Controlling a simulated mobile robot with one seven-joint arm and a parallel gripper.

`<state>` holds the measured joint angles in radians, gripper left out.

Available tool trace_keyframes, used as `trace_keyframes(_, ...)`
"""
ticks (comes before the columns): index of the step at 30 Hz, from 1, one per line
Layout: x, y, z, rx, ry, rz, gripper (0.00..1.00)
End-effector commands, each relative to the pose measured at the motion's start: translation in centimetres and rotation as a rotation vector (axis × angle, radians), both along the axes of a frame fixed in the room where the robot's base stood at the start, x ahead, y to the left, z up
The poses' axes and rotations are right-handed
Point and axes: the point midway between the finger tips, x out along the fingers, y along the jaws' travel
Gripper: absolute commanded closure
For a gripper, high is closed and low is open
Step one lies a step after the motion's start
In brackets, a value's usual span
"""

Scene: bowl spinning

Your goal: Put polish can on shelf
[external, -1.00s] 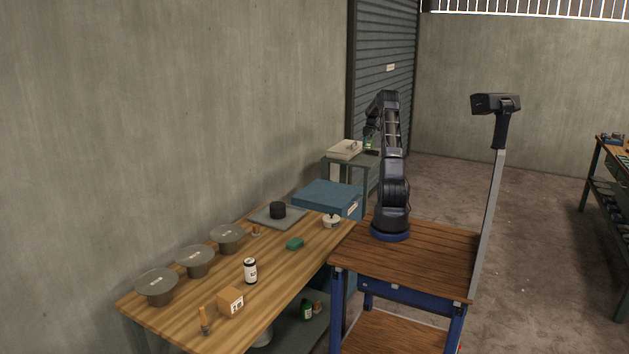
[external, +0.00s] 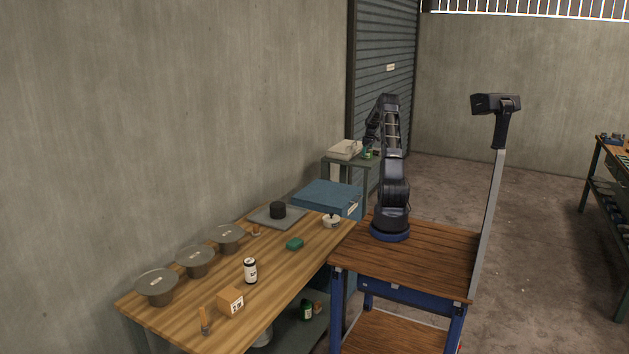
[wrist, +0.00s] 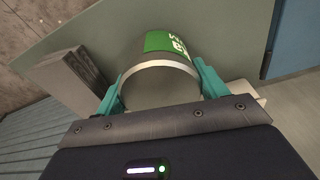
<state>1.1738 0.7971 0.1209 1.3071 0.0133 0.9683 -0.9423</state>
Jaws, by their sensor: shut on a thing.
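A green-labelled can with a pale metal rim shows in the wrist view (wrist: 165,55), between the two teal fingers of my gripper (wrist: 161,88). My gripper is shut on it, and the label's lettering is only partly readable. In the external view the green can (external: 368,155) is small, below my gripper (external: 368,147), at the small grey-green stand (external: 342,159) at the back. I cannot tell whether the can touches the top. The shelf under the wooden bench (external: 283,335) holds another green container (external: 306,310).
A pale box (external: 345,149) is on the stand close to my gripper. A blue box (external: 328,195) lies nearer. The wooden bench (external: 215,320) carries bowls, a black-and-white can (external: 250,270), a cardboard box (external: 230,302) and a green block (external: 295,243).

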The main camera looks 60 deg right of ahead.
Motion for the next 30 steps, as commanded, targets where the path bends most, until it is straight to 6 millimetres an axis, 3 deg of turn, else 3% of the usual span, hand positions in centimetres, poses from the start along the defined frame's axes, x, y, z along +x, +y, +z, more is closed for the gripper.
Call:
trace_keyframes(2, 0.0, 0.0, -0.2, 0.0, 0.0, 0.0, 0.6)
trace_keyframes(3, 0.0, 0.0, -0.2, 0.0, 0.0, 0.0, 0.23)
trace_keyframes(6, 0.0, 0.0, -0.2, 0.0, 0.0, 0.0, 0.07)
trace_keyframes(18, -0.1, 0.0, 0.6, -0.001, 0.0, 0.0, 0.07)
trace_keyframes(30, -0.9, 0.1, 7.7, -0.002, -0.001, 0.0, 0.07)
